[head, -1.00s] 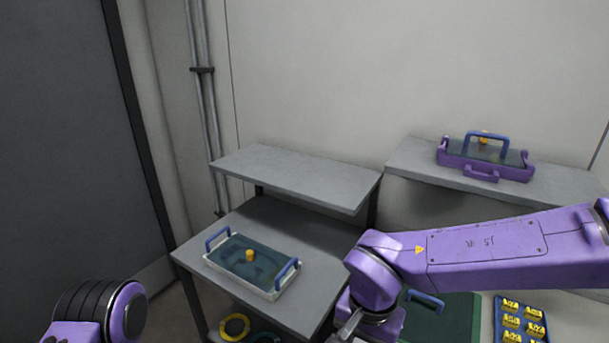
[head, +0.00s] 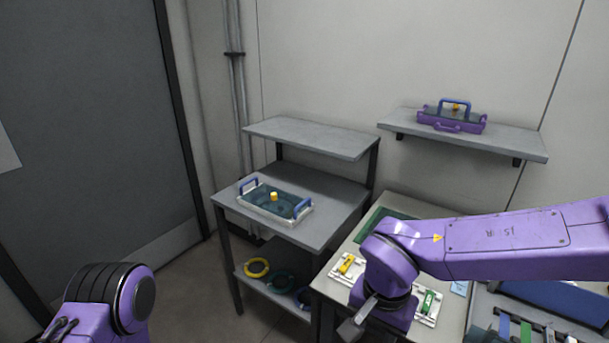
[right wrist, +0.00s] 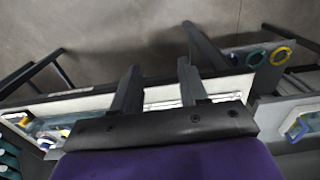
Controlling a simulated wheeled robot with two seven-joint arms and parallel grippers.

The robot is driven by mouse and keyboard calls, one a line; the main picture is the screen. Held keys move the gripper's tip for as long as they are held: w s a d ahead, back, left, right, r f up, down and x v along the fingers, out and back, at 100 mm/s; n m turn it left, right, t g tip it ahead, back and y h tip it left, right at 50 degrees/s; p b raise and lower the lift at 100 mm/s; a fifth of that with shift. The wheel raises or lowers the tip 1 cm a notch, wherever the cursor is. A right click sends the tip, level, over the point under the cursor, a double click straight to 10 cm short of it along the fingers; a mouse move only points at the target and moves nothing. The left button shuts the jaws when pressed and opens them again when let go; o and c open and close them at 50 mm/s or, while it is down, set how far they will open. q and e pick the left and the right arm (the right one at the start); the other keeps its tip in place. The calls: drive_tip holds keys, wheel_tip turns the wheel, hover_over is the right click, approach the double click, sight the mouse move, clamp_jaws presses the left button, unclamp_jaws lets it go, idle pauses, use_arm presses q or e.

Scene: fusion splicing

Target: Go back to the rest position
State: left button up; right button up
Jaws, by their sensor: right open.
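My right arm comes in from the right in the head view, purple, with its gripper (head: 357,322) hanging down in front of the workbench. In the right wrist view the right gripper (right wrist: 160,85) has its two dark fingers apart with nothing between them; a table edge and the floor lie beyond. In the head view a purple joint of my left arm shows at the lower left. The left gripper itself is out of view.
A grey shelf table (head: 228,200) holds a white tray with blue handles (head: 247,208); coloured rings (head: 257,268) lie below. A wall shelf (head: 510,145) carries a purple case (head: 440,123). The workbench (head: 330,288) bears a white fixture (head: 340,272) under my right arm. Open floor lies left.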

drive_tip(key=s+d+f+m+t+h, duration=0.1)
drive_tip(key=s+d+f+h, duration=0.15)
drive_tip(key=d+f, duration=0.6)
drive_tip(key=s+d+f+m+t+h, duration=0.15)
drive_tip(key=d+f+h, duration=0.35)
drive_tip(key=f, duration=0.6)
drive_tip(key=s+d+f+n+y, duration=0.1)
drive_tip(key=s+d+f+y, duration=0.1)
drive_tip(key=s+f, duration=0.3)
drive_tip(key=s+d+f+n+y, duration=0.1)
drive_tip(key=s+d+f+y, duration=0.1)
drive_tip(key=s+f, duration=0.4)
drive_tip(key=s+d, duration=0.1)
drive_tip(key=s, duration=0.3)
drive_tip(key=shift+f+t, duration=0.25)
drive_tip(key=shift+t, duration=0.1)
drive_tip(key=shift+n, duration=0.25)
